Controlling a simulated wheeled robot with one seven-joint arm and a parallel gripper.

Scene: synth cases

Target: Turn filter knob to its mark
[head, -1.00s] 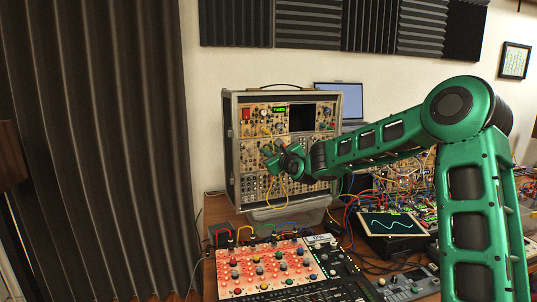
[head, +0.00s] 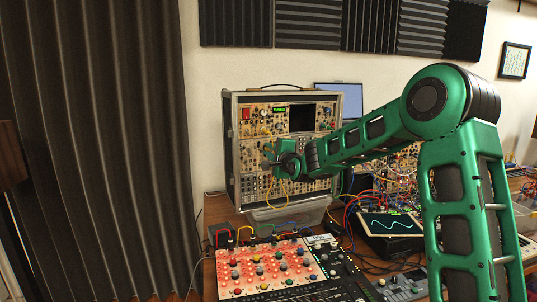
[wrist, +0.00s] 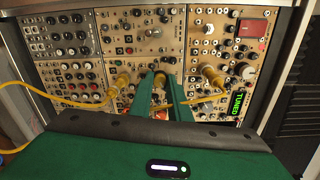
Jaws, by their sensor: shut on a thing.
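My gripper (head: 268,153) is at the face of the upright synth case (head: 235,150), level with its middle row of modules. I take this to be the filter knob, but no label is legible. Its mark and the way its pointer faces cannot be made out.
Yellow plugs stick out of the panel on both sides of the fingers, one (wrist: 122,82) and another (wrist: 211,75). A yellow cable (wrist: 50,97) loops close by. A mixer with coloured knobs (head: 262,268) and a scope screen (head: 392,223) lie on the table below.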

